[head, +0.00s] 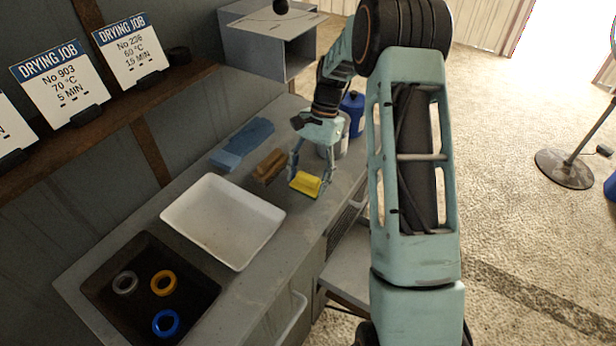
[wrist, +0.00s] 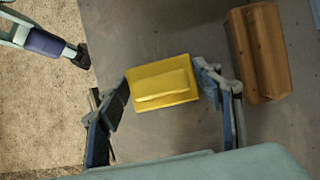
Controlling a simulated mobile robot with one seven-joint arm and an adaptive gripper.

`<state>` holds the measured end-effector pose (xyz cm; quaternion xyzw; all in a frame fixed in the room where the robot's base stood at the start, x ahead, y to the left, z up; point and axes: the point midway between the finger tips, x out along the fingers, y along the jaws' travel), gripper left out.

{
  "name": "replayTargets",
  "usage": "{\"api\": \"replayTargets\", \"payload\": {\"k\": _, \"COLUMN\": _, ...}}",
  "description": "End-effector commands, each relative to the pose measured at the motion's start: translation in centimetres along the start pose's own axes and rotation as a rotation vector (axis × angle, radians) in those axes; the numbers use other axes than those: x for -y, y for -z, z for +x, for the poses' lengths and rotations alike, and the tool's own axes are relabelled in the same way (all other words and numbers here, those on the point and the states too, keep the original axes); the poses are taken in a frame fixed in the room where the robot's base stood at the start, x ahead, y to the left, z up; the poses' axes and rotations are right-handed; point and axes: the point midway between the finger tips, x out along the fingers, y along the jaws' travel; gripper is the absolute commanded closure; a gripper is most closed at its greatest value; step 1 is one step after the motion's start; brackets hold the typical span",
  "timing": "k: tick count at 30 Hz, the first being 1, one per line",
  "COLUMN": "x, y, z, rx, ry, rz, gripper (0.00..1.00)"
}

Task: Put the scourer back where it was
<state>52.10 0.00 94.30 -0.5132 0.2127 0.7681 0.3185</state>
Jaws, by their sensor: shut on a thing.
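The yellow scourer (head: 305,184), a block with a raised ridge on top, is near the counter's front edge in the head view. My gripper (head: 308,180) is shut on it from above. In the wrist view the yellow scourer (wrist: 163,88) sits between the two fingertips of my gripper (wrist: 162,84), one at each short end. I cannot tell whether its underside touches the counter. A brown block (head: 269,166) lies just left of it in the head view; the brown block (wrist: 262,52) is right of my gripper in the wrist view, apart from it.
A white tray (head: 222,262) stands left of my gripper. A dark basin (head: 130,270) holds grey, orange and blue rings. A folded blue cloth (head: 245,140) lies behind the brown block. A grey can (head: 342,140) and blue bottle (head: 353,108) stand close behind my gripper.

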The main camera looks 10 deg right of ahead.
Motion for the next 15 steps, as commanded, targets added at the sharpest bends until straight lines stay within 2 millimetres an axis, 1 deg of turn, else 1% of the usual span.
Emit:
{"api": "replayTargets", "payload": {"k": 4, "x": -0.02, "y": 0.15, "z": 0.37, "rx": 0.000, "ry": 0.000, "rz": 0.000, "gripper": 0.62}}
{"api": "replayTargets", "payload": {"k": 5, "x": -0.02, "y": 0.15, "z": 0.37, "rx": 0.000, "ry": 0.000, "rz": 0.000, "gripper": 0.39}}
{"api": "replayTargets", "payload": {"k": 9, "x": -0.03, "y": 0.12, "z": 0.29, "rx": 0.000, "ry": 0.000, "rz": 0.000, "gripper": 0.23}}
{"api": "replayTargets", "payload": {"k": 15, "x": -0.03, "y": 0.12, "z": 0.27, "rx": 0.000, "ry": 0.000, "rz": 0.001, "gripper": 0.22}}
